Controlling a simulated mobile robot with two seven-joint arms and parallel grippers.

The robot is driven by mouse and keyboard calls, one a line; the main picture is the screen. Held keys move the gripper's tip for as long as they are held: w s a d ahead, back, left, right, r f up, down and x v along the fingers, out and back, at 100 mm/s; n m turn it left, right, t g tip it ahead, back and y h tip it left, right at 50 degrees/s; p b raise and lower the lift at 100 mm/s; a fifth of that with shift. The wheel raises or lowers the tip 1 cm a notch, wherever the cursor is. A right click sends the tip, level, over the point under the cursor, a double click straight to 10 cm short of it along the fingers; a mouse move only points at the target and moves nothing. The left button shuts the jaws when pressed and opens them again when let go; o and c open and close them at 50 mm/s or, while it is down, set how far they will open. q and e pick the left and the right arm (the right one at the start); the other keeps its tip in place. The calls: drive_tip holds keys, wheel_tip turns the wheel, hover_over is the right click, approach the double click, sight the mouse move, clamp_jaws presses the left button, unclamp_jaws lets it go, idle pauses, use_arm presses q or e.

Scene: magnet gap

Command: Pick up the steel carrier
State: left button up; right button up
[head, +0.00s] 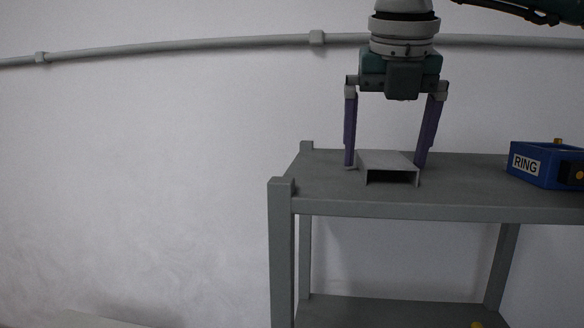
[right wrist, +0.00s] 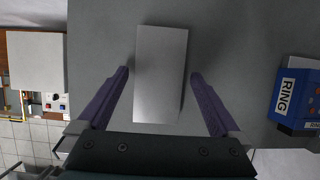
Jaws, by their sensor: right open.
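The steel carrier (head: 388,162) is a grey channel-shaped piece with a flat top and an open, dark front end. It sits on the top shelf near its left end. My right gripper (head: 385,164) points straight down over it, open, with one purple finger on each side of the carrier. In the right wrist view the carrier (right wrist: 161,72) lies between the two fingertips (right wrist: 160,74), with a gap showing on both sides. The left gripper is not in view.
The carrier rests on a grey shelf unit (head: 460,192) with a lower shelf. A blue box labelled RING (head: 530,166) stands to the right on the same top. The shelf top between them is clear. A pipe (head: 200,46) runs along the wall behind.

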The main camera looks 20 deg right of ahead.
drive_tip(key=shift+f, duration=0.1)
drive_tip(key=c, duration=1.4)
drive_tip(key=shift+c, duration=0.2)
